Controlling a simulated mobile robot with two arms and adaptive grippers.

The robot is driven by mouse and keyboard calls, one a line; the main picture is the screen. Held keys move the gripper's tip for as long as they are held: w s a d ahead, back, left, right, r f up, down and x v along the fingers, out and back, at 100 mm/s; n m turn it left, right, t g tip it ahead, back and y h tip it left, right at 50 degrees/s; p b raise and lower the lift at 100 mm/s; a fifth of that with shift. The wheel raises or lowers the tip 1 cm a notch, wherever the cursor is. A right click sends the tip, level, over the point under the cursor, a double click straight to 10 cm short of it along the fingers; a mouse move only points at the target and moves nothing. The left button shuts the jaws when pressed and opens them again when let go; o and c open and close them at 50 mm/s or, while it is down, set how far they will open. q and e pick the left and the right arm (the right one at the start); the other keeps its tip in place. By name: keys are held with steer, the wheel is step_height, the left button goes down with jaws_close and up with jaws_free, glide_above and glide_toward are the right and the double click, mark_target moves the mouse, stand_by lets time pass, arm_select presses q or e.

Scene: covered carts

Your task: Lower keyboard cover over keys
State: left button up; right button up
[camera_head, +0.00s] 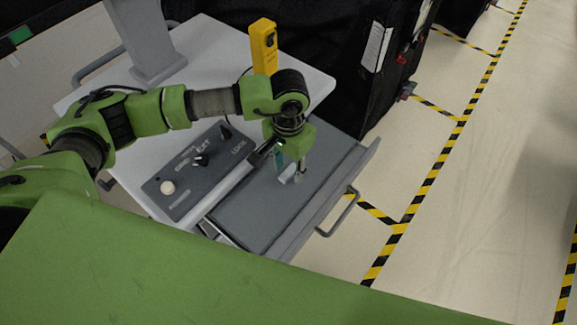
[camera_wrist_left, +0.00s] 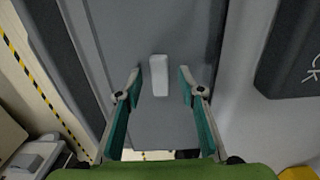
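The keyboard cover (camera_head: 250,213) is a flat grey panel on the pulled-out tray at the cart's front. It looks lowered, lying about level within the tray, and no keys show. A small white handle (camera_wrist_left: 159,76) stands out from the cover; it also shows in the head view (camera_head: 287,176), partly hidden by the fingers. My left gripper (camera_wrist_left: 161,82) is open over the cover, its teal-padded fingers on either side of the handle with a gap on each side. It also shows in the head view (camera_head: 291,167). My right gripper is not in view.
The white cart top (camera_head: 215,55) carries a dark control panel (camera_head: 195,170), a yellow handheld device (camera_head: 263,48) and a grey column (camera_head: 145,40). A grey front rail and handle (camera_head: 340,213) edge the tray. Black covered carts stand behind. The floor at right is clear.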

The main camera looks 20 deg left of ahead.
arm_select(q)
step_height(320, 180, up, 12)
stand_by(0.4)
stand_by(0.5)
